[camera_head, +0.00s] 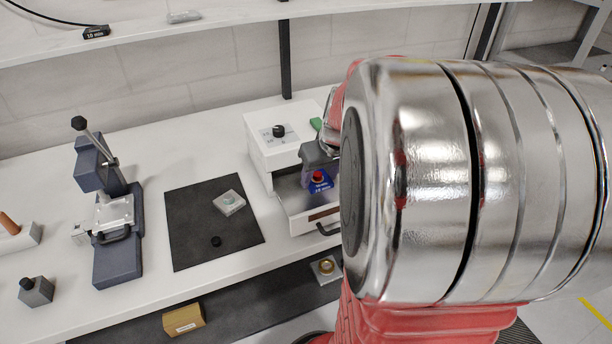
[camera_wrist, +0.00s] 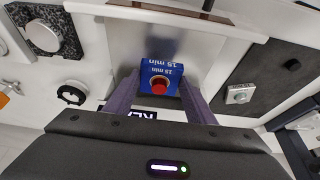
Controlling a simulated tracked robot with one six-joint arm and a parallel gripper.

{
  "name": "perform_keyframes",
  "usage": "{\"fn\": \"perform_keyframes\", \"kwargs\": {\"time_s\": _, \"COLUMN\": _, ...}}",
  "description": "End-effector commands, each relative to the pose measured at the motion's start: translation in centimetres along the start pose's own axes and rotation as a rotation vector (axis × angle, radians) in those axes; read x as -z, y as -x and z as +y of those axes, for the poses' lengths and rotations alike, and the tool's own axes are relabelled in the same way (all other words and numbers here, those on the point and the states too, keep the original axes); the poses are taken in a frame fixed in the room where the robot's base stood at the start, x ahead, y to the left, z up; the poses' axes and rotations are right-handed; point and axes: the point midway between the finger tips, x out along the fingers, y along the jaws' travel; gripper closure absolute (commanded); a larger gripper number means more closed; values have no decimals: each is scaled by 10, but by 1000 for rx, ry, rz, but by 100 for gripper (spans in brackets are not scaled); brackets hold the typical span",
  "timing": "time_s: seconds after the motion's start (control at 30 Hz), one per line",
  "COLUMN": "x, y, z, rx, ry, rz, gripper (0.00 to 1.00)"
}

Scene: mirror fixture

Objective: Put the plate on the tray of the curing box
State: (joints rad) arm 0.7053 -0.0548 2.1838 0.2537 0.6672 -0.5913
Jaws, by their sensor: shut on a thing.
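A blue plate (camera_wrist: 163,70) with a red knob and "15 min" lettering sits between the two purple-grey fingers of my gripper (camera_wrist: 160,88), which is shut on it. The head view also shows the blue plate (camera_head: 318,184), below the gripper (camera_head: 319,162) and partly hidden by my arm. The curing box (camera_head: 258,150) is white with a black dial. Its tray (camera_head: 291,190) is drawn out, with a bare metal floor (camera_wrist: 130,45) in the wrist view. The plate is over or on this tray; I cannot tell whether it touches the floor.
A dark mat (camera_head: 195,240) left of the box holds a grey block with a green top (camera_head: 229,202) and a small black knob (camera_head: 216,241). A dark blue lever press (camera_head: 112,220) stands further left.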

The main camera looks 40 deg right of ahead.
Motion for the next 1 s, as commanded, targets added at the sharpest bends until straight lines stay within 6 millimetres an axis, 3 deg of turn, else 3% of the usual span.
{"fn": "perform_keyframes", "kwargs": {"time_s": 0.17, "x": -1, "y": -3, "z": 0, "rx": 0, "ry": -1, "rz": 0, "gripper": 77}}
{"fn": "perform_keyframes", "kwargs": {"time_s": 0.47, "x": -14, "y": -33, "z": 0, "rx": 0, "ry": -1, "rz": -1, "gripper": 77}}
{"fn": "perform_keyframes", "kwargs": {"time_s": 0.87, "x": -15, "y": -36, "z": 1, "rx": -1, "ry": -1, "rz": 1, "gripper": 77}}
{"fn": "perform_keyframes", "kwargs": {"time_s": 0.9, "x": -15, "y": -36, "z": 1, "rx": -1, "ry": -1, "rz": 0, "gripper": 48}}
{"fn": "perform_keyframes", "kwargs": {"time_s": 1.0, "x": -15, "y": -36, "z": 1, "rx": -1, "ry": -1, "rz": 0, "gripper": 41}}
